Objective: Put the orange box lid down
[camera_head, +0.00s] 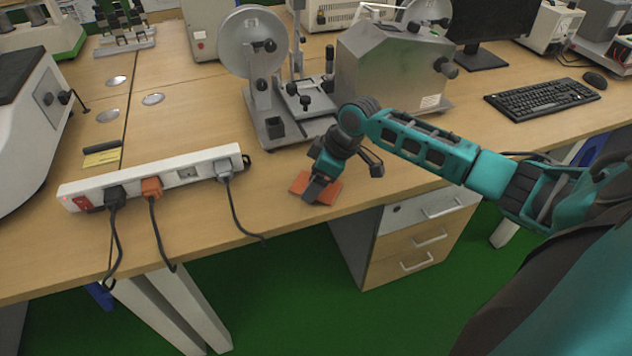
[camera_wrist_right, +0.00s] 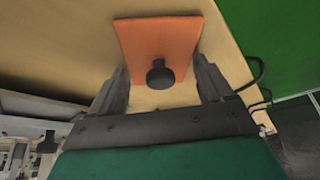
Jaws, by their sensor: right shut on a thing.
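The orange box lid (camera_head: 330,193) is a flat orange plate near the front edge of the wooden table. My right gripper (camera_head: 318,184) is over it and partly hides it. In the right wrist view the lid (camera_wrist_right: 150,40) has a black round knob (camera_wrist_right: 159,75) facing the camera. Whether the lid touches the tabletop is hard to tell. My left gripper is not in view.
A white power strip (camera_head: 130,184) with plugged cables lies left of the lid. A grey machine with a wheel (camera_head: 253,44) and a metal box (camera_head: 390,70) stand behind it. Drawers (camera_head: 420,240) are below the table edge. Bare tabletop (camera_head: 265,185) lies between strip and lid.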

